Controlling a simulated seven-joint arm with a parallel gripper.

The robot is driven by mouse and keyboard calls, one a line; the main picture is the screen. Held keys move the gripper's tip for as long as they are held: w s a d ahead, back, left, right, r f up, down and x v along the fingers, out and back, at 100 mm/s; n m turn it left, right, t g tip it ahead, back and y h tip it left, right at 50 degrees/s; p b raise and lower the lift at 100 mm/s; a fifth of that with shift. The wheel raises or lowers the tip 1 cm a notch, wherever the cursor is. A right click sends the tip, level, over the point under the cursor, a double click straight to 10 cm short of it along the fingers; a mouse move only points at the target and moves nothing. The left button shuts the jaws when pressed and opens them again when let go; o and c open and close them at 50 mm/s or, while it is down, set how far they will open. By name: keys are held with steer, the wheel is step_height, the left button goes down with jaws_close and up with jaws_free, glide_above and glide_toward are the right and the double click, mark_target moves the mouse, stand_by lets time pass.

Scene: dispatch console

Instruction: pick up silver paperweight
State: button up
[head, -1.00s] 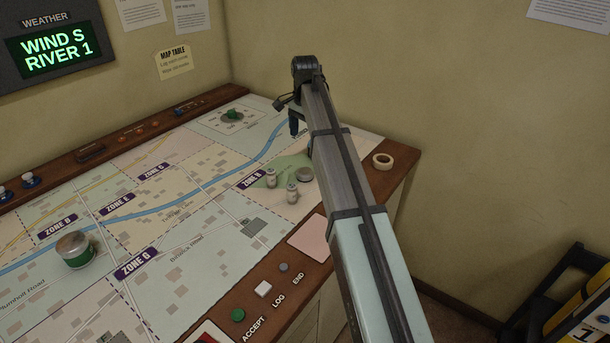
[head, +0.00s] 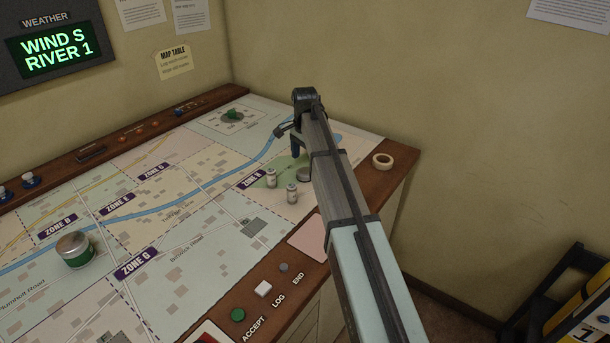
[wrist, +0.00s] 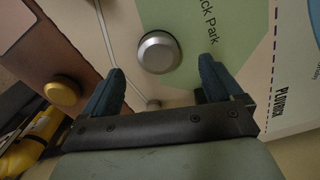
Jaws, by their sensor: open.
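In the wrist view the silver paperweight (wrist: 158,52) shows whole, lying between and a little beyond the fingertips. My gripper (head: 296,152) is over the map behind the paperweight in the head view, fingers pointing down. In the wrist view my gripper (wrist: 161,68) is open, with one blue finger to each side and nothing held. The exact height above the map is hard to tell.

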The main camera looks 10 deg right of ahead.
mark_target(305, 171)
step_height(305, 171, down, 5)
steer(key=shift+s, duration=0.15)
steer(key=c, duration=1.5)
steer(key=shift+r, duration=0.1)
